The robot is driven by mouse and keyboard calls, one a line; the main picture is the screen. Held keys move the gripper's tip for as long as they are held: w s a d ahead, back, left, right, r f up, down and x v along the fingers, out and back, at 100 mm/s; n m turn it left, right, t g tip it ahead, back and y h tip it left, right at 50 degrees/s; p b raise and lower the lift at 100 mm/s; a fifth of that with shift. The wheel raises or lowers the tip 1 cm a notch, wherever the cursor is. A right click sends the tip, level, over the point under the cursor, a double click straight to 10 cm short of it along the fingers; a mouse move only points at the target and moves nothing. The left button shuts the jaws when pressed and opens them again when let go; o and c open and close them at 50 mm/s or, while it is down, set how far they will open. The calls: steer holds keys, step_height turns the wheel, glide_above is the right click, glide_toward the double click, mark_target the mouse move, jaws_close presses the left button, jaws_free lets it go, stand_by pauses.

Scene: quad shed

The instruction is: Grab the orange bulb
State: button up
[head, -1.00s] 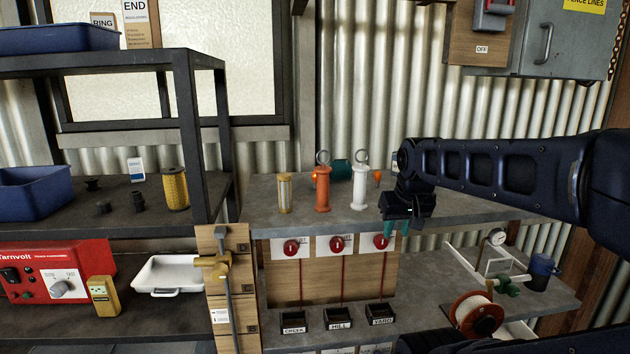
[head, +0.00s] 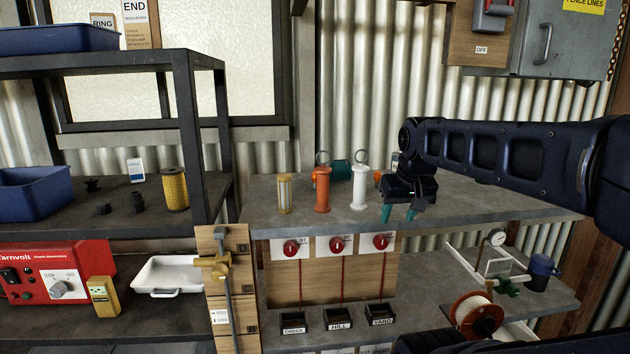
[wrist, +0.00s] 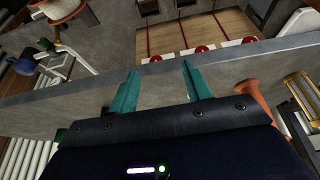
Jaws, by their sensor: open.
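A small orange bulb (head: 377,177) shows on the grey shelf in the head view, just right of the white cylinder (head: 360,188) and partly covered by my gripper. I cannot make it out in the wrist view. My gripper (head: 398,213) is open and empty, its teal fingers pointing down near the shelf's front edge, in front and to the right of the bulb. In the wrist view the gripper (wrist: 158,72) has its fingers apart over the shelf edge.
An orange cylinder (head: 322,190) with a ring top and a yellow-capped clear cylinder (head: 284,194) stand further left on the shelf (head: 465,207). A teal object (head: 341,170) is behind. Red switches (head: 337,243) sit below the edge. The shelf's right part is clear.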

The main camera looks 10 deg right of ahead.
step_height(320, 180, up, 15)
steer(key=w+a+r+n+g, duration=0.1)
steer(key=w+a+r+n, duration=0.15)
steer(key=w, duration=0.55)
steer(key=w+a+r+n+g, duration=0.1)
steer(key=w+a, duration=0.3)
steer(key=w, duration=0.4)
steer(key=n+g, duration=0.3)
glide_above(315, 182)
steer(key=w, duration=0.2)
steer(key=f, duration=1.4)
steer(key=shift+s+a+f, duration=0.15)
steer(key=shift+s+a, duration=0.05)
steer(key=shift+s, duration=0.05)
steer(key=shift+s+d+f, duration=0.15)
steer(key=shift+f, duration=1.2)
steer(key=shift+s+d+f, duration=0.1)
steer(key=shift+s+f, duration=0.05)
steer(key=shift+f, duration=1.15)
steer(key=c, duration=0.9)
